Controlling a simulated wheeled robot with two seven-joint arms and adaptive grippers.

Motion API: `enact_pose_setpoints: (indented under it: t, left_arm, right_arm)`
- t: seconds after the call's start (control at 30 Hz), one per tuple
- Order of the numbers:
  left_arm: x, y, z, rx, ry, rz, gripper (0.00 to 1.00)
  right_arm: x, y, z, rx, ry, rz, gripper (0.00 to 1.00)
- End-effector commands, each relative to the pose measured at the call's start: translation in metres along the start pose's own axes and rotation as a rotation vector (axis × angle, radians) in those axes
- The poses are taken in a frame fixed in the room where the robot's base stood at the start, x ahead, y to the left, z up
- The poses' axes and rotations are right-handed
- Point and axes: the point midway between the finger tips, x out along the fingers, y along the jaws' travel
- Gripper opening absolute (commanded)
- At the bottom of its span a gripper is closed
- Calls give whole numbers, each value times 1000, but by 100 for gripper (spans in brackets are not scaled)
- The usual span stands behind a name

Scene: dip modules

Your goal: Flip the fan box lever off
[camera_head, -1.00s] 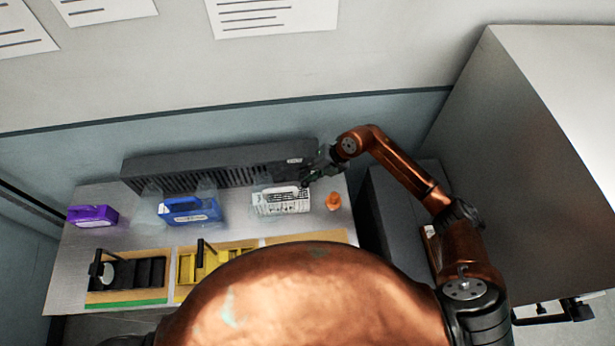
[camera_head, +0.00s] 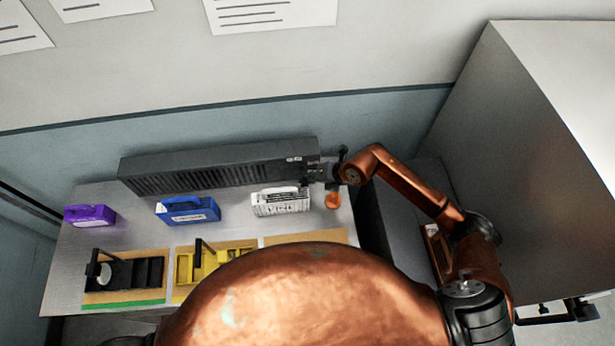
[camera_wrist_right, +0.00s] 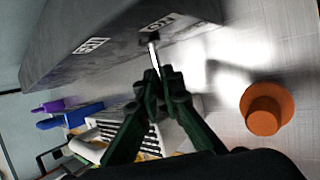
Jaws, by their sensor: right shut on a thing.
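The fan box (camera_head: 220,168) is a long dark grey box with a slatted front along the back of the table. In the right wrist view the fan box (camera_wrist_right: 100,40) shows two white labels near its end. The lever (camera_wrist_right: 152,52) is a thin, pale metal bar that sticks out beside one label. My right gripper (camera_head: 324,172) is at the right end of the fan box. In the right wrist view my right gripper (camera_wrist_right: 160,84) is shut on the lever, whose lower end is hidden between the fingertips. My left gripper is not in view.
An orange knob-like piece (camera_head: 333,201) stands close below my right gripper. A white case (camera_head: 281,203), a blue case (camera_head: 188,211) and a purple case (camera_head: 90,215) stand before the fan box. Black (camera_head: 134,274) and yellow (camera_head: 186,268) trays are nearer.

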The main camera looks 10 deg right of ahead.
Motion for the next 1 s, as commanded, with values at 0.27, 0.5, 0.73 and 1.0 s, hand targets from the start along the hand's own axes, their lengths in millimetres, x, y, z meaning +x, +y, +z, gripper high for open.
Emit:
enact_pose_setpoints:
  t: [0.27,0.5,0.73,1.0]
  left_arm:
    - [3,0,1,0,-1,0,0]
    - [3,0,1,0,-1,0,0]
    - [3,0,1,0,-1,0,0]
    - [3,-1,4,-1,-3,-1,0]
  right_arm:
    - [5,-2,-14,-23,-21,9,0]
    - [5,-2,-14,-22,-20,10,14]
    - [5,-3,-13,-22,-21,8,30]
    - [3,-2,-8,-24,-32,8,31]
